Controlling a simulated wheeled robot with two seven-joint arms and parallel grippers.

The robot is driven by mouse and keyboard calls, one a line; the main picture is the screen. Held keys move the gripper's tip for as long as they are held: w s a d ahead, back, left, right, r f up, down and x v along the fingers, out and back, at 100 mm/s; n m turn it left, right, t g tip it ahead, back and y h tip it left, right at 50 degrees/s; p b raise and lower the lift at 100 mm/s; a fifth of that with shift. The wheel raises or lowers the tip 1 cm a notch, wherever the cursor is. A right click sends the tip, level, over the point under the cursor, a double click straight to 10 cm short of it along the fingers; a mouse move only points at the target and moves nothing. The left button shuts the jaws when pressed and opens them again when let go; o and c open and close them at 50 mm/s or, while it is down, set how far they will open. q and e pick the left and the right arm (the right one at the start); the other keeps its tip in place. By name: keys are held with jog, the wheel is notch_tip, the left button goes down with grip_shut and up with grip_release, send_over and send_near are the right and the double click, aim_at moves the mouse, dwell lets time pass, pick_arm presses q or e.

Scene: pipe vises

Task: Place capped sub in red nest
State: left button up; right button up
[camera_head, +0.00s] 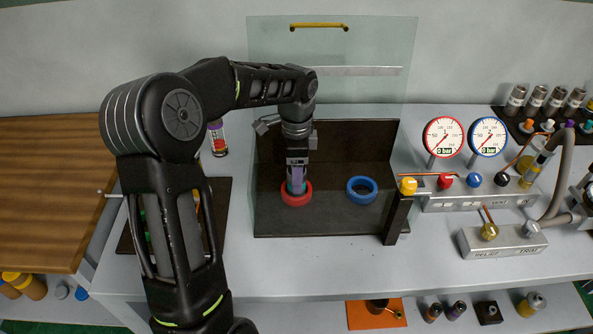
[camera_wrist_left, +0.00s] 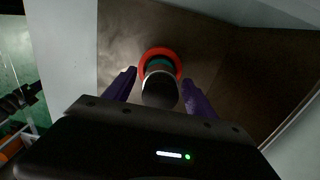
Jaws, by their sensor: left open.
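The red nest (camera_head: 296,194) is a red ring on the dark floor of the test bay. It also shows in the left wrist view (camera_wrist_left: 161,53). A dark cylindrical sub (camera_wrist_left: 160,88) stands in the red ring, with a teal band (camera_wrist_left: 159,63) at ring level. In the head view the teal part (camera_head: 296,187) shows inside the ring below my gripper. My left gripper (camera_head: 297,176) is directly above the ring, with its purple fingers (camera_wrist_left: 160,92) open on both sides of the sub. My right gripper is not in view.
A blue ring (camera_head: 362,189) lies right of the red one. The bay has a clear raised door (camera_head: 332,60) and dark walls. Right are two gauges (camera_head: 444,137), a valve manifold (camera_head: 470,196) and a hose (camera_head: 564,175). A spray can (camera_head: 217,138) stands left.

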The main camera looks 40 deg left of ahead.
pick_arm(q)
notch_tip(320, 180, up, 12)
jog(key=shift+r+p, duration=0.15)
jog(key=shift+p, duration=0.25)
jog(key=shift+c, duration=0.3)
dwell(1.4)
